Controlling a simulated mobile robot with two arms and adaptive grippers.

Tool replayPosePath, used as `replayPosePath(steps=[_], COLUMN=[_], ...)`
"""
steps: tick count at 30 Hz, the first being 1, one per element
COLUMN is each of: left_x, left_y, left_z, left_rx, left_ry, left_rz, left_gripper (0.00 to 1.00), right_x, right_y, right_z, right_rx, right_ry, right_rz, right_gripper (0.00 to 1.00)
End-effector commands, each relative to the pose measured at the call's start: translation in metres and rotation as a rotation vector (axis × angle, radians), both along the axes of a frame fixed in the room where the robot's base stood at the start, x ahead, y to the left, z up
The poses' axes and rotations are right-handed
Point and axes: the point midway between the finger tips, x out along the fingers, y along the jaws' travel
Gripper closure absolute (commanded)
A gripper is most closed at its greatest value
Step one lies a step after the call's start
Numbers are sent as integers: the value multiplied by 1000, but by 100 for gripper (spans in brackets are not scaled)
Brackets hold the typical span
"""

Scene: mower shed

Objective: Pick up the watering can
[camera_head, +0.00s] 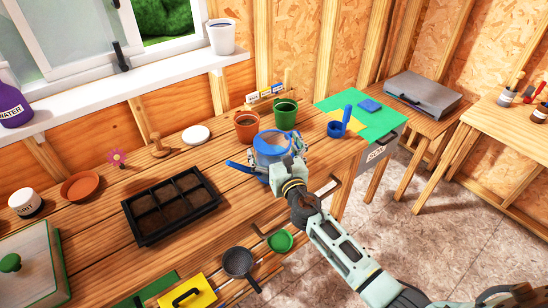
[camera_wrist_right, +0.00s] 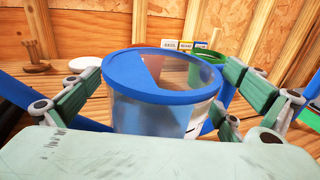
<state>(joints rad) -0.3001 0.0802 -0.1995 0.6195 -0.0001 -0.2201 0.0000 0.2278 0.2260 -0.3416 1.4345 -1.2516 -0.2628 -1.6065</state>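The watering can (camera_head: 268,155) has a clear body, a blue rim and blue side parts. It stands upright near the front edge of the wooden workbench. In the right wrist view the can (camera_wrist_right: 160,112) fills the middle. My right gripper (camera_head: 279,160) is at the can's near side. In the wrist view its two fingers are spread, one on each side of the can (camera_wrist_right: 164,92). Small gaps seem to show between the fingers and the can; contact cannot be told for sure. The can's lower part is hidden by the gripper. My left gripper is not in view.
A terracotta pot (camera_head: 246,128) and a green pot (camera_head: 285,116) stand just behind the can. A black seed tray (camera_head: 172,205) lies to the left. A pan (camera_head: 238,262) hangs below the bench front.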

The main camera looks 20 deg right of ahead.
Motion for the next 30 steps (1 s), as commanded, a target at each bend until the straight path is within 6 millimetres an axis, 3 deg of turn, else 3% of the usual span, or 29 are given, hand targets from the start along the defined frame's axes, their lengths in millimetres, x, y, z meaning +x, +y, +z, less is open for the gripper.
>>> replayPosePath(steps=[25,30], left_x=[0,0], left_y=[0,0], left_z=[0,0], left_rx=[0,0], left_ry=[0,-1], left_rz=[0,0], left_gripper=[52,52], right_x=[-2,-1], right_y=[0,0], right_z=[-5,-2], right_rx=[3,3], right_ry=[8,3], right_rz=[0,1], right_gripper=[75,75])
